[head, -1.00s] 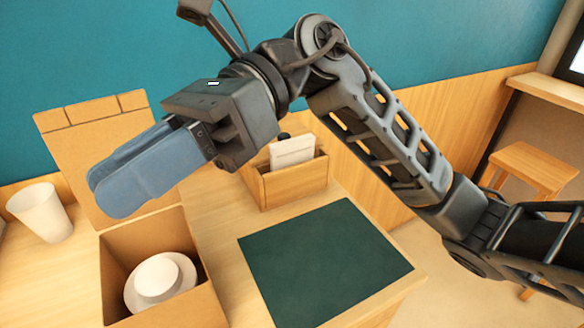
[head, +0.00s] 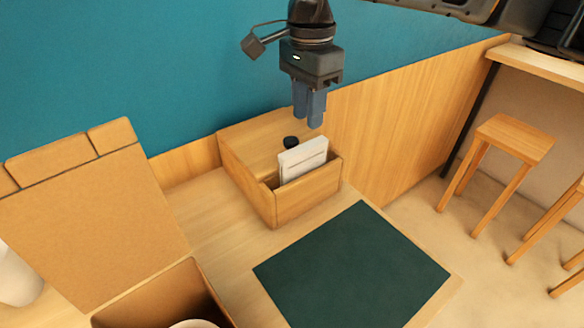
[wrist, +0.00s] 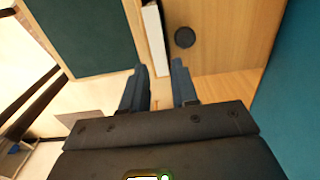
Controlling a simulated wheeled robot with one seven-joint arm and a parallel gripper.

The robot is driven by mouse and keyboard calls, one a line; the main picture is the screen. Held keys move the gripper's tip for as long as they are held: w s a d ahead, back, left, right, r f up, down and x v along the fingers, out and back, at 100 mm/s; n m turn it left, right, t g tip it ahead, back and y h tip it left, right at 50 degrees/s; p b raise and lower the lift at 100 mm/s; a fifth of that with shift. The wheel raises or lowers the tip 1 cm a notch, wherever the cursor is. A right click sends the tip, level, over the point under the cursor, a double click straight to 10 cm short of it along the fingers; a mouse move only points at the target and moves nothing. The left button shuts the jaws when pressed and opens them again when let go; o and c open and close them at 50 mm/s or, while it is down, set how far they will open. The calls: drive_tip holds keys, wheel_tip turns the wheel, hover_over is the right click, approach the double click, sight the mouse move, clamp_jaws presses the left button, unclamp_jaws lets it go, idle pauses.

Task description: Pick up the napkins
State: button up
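The napkins (head: 302,158) are a white upright stack in the front slot of a wooden holder box (head: 306,192) against the wall. In the wrist view the napkins (wrist: 153,38) are a thin white strip ahead of the fingertips. My gripper (head: 309,124) points down above the right back part of the holder, with blue-grey fingers. In the wrist view my gripper (wrist: 158,68) has its two fingers apart with nothing between them. The lower part of the napkins is hidden by the holder's front wall.
A black round knob (head: 291,142) sits on the holder just behind the napkins. A dark green mat (head: 350,268) lies in front. An open cardboard box (head: 160,298) with its raised flap (head: 85,220) stands at left. A wooden stool (head: 516,138) is at right.

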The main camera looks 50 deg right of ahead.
sight(306, 146)
drive_tip(key=shift+s+a+f+p, duration=0.1)
drive_tip(key=shift+f+p, duration=0.4)
drive_tip(key=shift+f, duration=1.3)
drive_tip(key=shift+a+f+p, duration=0.1)
drive_tip(key=shift+f+p, duration=0.4)
drive_tip(key=shift+f, duration=1.25)
clamp_jaws()
